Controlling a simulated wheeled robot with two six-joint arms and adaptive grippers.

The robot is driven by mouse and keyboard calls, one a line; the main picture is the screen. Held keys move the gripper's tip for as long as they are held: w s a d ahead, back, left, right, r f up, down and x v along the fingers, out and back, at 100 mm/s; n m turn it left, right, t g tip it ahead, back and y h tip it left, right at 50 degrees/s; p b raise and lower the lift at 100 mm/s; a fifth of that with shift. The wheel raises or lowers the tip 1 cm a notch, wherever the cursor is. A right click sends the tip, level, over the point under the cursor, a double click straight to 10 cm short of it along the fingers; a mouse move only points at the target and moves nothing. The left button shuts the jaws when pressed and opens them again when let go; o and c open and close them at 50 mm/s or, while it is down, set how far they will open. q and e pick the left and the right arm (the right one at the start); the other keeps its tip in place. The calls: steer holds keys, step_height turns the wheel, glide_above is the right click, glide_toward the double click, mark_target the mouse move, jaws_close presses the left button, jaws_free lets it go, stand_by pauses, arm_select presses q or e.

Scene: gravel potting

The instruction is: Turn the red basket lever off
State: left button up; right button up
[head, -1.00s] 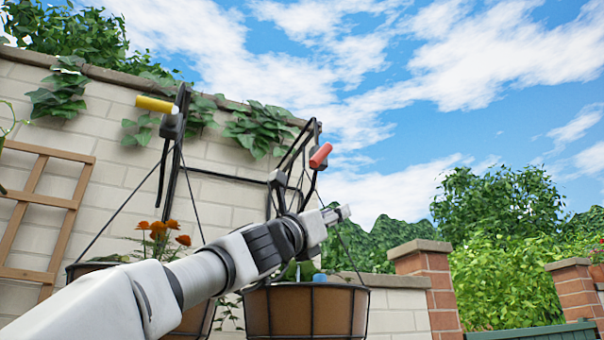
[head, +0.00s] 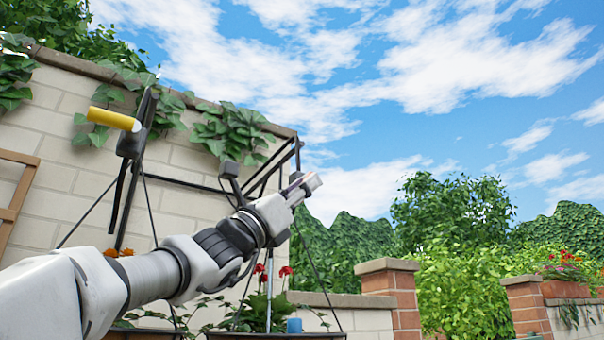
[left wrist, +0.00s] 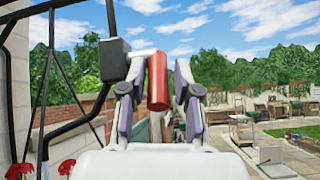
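The red lever handle (left wrist: 158,82) is upright between the two fingers of my left gripper (left wrist: 160,85) in the left wrist view. The fingers stand apart, with a narrow gap at the handle's right side; contact on its left is unclear. The handle's dark box (left wrist: 114,60) is just left of it, on the black frame. My right gripper is not in view.
A yellow lever handle (head: 113,119) sticks out at the left on another dark bracket (head: 131,144). A hanging basket (head: 275,336) with red flowers is below my gripper. A block wall (head: 75,150) stands behind. Open sky and garden lie to the right.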

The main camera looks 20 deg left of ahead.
arm_select(q)
steer(key=shift+w+d+f, duration=0.1)
steer(key=shift+w+d, duration=0.05)
steer(key=shift+a, duration=0.3)
jaws_close()
steer(key=shift+s+a+r+g, duration=0.15)
steer(key=shift+s+r+g, duration=0.3)
steer(key=shift+g, duration=0.25)
stand_by(1.7)
steer(key=shift+s+a+r+g+y+p, duration=0.15)
steer(key=shift+r+g+y+p, duration=0.2)
steer(key=shift+g+y+p, duration=0.4)
stand_by(0.6)
steer(key=shift+a+r+g+y+p, duration=0.15)
steer(key=shift+r+g+y+p, duration=0.15)
steer(key=shift+g+y+p, duration=0.5)
steer(key=shift+s+r+g+y+p, duration=0.15)
steer(key=shift+r+g+y+p, duration=0.1)
steer(key=shift+g+p, duration=0.5)
stand_by(0.4)
steer(key=shift+f, duration=0.1)
stand_by(0.4)
